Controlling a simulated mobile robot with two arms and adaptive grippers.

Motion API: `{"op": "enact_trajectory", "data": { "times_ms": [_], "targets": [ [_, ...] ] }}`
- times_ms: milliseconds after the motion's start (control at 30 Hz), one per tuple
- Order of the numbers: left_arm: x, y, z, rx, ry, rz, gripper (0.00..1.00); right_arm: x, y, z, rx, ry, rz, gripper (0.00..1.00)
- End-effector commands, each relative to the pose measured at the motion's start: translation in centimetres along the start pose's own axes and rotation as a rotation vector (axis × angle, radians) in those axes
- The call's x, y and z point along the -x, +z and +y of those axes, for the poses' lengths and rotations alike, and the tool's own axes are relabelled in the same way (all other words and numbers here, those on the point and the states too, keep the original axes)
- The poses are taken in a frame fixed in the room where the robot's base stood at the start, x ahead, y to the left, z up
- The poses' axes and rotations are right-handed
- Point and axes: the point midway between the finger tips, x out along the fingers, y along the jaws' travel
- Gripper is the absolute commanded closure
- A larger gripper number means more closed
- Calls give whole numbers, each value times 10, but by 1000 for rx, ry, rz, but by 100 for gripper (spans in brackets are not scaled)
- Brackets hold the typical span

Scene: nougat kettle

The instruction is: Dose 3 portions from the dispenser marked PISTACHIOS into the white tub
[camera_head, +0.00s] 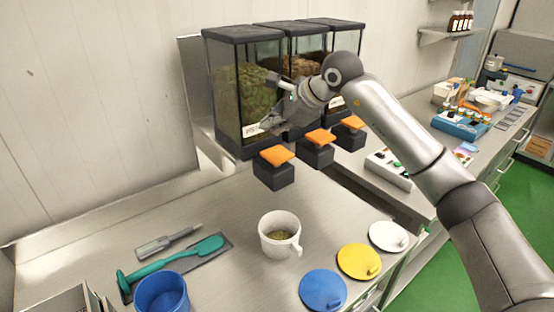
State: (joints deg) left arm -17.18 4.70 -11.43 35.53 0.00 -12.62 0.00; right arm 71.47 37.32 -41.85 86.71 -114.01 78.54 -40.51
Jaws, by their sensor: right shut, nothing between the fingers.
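Three clear dispensers with black lids stand against the wall. The left dispenser (238,95) holds green contents that look like pistachios. A white label (250,130) on its front is too small to read and partly covered by my gripper. Its orange lever (277,155) sits on a dark outlet block. My right gripper (262,130) is shut and empty, in front of this dispenser and above the orange lever. Whether it touches anything I cannot tell. The white tub (267,242) stands upright on the counter in front of the dispensers, with some greenish bits (279,235) inside. My left gripper is not in view.
The middle dispenser (300,66) holds brown contents. Blue (322,290), yellow (357,260) and white (387,236) lids lie right of the tub. A blue tub (160,292) and a teal scoop (170,262) are at left. The counter between scoop and white tub is clear.

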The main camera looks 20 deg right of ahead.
Motion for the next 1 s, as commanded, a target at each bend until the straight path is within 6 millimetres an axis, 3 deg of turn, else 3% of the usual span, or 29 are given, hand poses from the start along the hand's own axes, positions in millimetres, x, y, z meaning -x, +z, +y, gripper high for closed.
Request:
{"op": "enact_trajectory", "data": {
  "times_ms": [100, 267, 1000],
  "targets": [
    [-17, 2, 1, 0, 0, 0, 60, -16, -12, 12, 1, 1, 0, 100],
    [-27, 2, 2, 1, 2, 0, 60, -26, -18, 19, 2, -1, 0, 100],
    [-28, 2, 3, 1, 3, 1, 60, -27, -19, 19, 1, 0, 0, 100]
  ]
}}
